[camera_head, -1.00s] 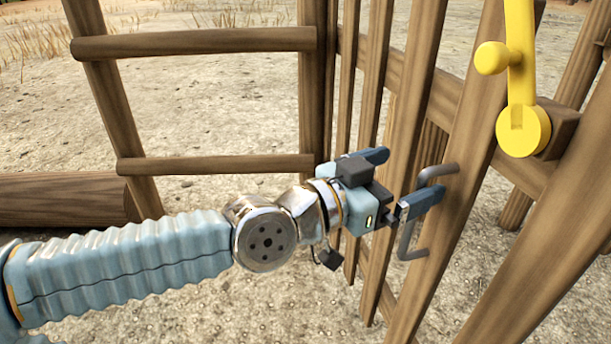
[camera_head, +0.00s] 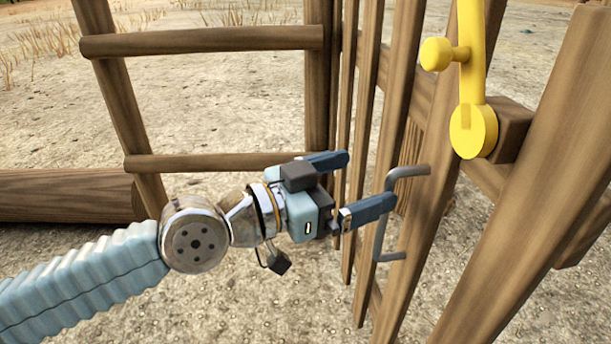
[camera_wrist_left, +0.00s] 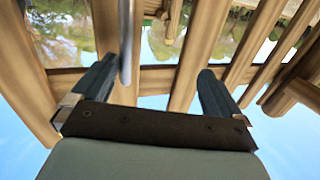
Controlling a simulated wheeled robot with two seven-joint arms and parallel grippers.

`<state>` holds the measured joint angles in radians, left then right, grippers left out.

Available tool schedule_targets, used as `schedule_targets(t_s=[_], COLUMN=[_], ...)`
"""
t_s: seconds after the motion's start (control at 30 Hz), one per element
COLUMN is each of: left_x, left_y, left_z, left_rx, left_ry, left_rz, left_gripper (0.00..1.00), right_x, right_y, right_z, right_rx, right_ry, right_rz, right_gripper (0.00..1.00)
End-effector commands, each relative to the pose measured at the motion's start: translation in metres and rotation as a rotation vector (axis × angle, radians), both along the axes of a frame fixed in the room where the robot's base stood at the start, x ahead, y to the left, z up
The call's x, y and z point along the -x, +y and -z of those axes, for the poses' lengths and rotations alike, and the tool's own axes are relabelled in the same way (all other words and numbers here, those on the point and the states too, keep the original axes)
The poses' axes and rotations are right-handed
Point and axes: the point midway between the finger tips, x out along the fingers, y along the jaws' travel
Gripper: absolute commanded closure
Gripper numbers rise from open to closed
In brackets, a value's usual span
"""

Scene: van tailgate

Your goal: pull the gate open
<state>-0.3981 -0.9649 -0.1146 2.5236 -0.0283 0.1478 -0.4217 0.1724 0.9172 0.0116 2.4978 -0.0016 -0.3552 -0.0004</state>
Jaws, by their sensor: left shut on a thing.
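The wooden slatted gate (camera_head: 400,90) runs from the middle to the right in the head view. A grey U-shaped handle (camera_head: 381,235) is fixed to one of its slats. In the left wrist view, the handle bar (camera_wrist_left: 126,42) lies between my left fingers (camera_wrist_left: 155,68), close beside the left one. A yellow latch lever (camera_head: 472,90) with a side knob stands on a wooden block on the gate, right of the handle. My right gripper is in neither view.
A fixed wooden fence with a post (camera_head: 318,80) and two rails (camera_head: 200,40) stands behind my left arm. A thick log (camera_head: 70,195) lies on the ground at the left. Bare sandy ground (camera_head: 270,310) is free below my gripper.

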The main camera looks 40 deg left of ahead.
Motion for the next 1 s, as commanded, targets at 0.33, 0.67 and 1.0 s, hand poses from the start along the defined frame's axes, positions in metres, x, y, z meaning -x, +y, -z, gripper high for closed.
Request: schedule_targets(t_s=[0.33,0.67,1.0], left_x=[0.019,0.035,0.037], left_y=[0.033,0.047,0.048], left_z=[-0.004,-0.003,-0.003], left_rx=[0.014,0.014,0.013], left_ry=[-0.013,-0.008,-0.007], left_rz=[-0.029,-0.023,-0.022], left_gripper=[0.66,0.66,0.66], right_x=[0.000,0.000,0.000], right_y=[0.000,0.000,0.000], right_z=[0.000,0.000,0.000], right_rx=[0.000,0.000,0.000], right_ry=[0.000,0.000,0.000], right_rz=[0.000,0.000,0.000], right_gripper=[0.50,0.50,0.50])
